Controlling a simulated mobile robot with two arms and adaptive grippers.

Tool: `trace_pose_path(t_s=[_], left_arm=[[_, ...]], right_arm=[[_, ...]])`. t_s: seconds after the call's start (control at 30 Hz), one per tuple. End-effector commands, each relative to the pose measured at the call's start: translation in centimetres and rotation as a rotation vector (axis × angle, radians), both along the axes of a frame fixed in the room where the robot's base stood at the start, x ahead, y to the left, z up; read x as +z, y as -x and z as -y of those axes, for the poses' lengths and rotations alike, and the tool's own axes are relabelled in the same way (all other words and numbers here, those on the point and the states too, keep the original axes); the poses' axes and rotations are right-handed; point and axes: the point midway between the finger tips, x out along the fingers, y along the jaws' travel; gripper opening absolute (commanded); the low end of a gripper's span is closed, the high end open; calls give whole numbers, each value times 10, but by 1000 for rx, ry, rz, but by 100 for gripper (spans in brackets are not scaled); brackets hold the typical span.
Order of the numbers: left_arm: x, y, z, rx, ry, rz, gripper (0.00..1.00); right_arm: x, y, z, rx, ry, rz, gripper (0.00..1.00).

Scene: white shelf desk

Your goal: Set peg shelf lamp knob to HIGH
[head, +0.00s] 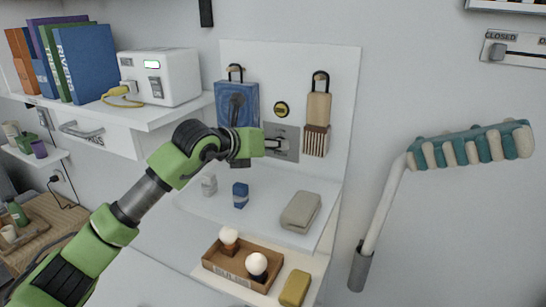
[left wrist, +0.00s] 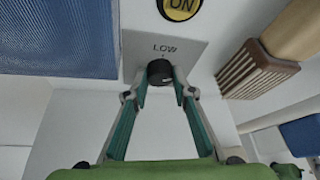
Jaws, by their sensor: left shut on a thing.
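The lamp knob (left wrist: 160,72) is a small dark round knob on a grey plate (left wrist: 200,55), with the word LOW printed just above it. No HIGH mark is readable, and I cannot make out which way the knob points. My left gripper (left wrist: 161,85) has its fingertips on both sides of the knob and is shut on it. In the head view the left gripper (head: 276,143) reaches in from the left to the grey plate (head: 291,143) on the white peg panel and hides the knob. My right gripper is in neither view.
A yellow ON disc (head: 281,109) sits above the plate. A blue hanging item (head: 222,99) and a brush (head: 317,139) flank it. Below are a white shelf (head: 262,208) with small boxes and a cardboard tray (head: 228,269) with two bulbs. A striped duster (head: 470,148) stands right.

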Motion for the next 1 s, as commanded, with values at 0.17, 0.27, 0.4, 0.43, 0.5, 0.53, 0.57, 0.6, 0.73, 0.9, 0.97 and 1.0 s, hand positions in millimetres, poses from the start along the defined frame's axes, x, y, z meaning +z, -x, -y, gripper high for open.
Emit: trace_pose_path(t_s=[0.17,0.27,0.4,0.43,0.5,0.53,0.57,0.6,0.73,0.9,0.97,1.0], left_arm=[[-2,0,1,-1,-81,37,2],[-2,0,1,-1,-111,48,2],[0,0,2,0,-135,58,2],[0,1,2,-1,-137,59,2],[1,1,1,-1,-142,60,2],[1,1,1,-1,-142,60,2],[1,1,1,-1,-143,60,2],[1,1,1,0,-144,60,2],[1,1,1,-1,-142,59,2],[1,1,1,-1,-142,59,40],[1,1,1,-1,-142,59,40],[1,0,1,-1,-142,59,40]], right_arm=[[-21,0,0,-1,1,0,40],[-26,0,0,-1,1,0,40],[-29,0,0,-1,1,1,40],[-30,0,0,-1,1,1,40],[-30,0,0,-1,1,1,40],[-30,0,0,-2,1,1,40],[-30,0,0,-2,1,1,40],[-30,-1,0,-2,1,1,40],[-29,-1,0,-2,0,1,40],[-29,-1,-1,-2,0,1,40],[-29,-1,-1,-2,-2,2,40],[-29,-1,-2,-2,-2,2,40]])
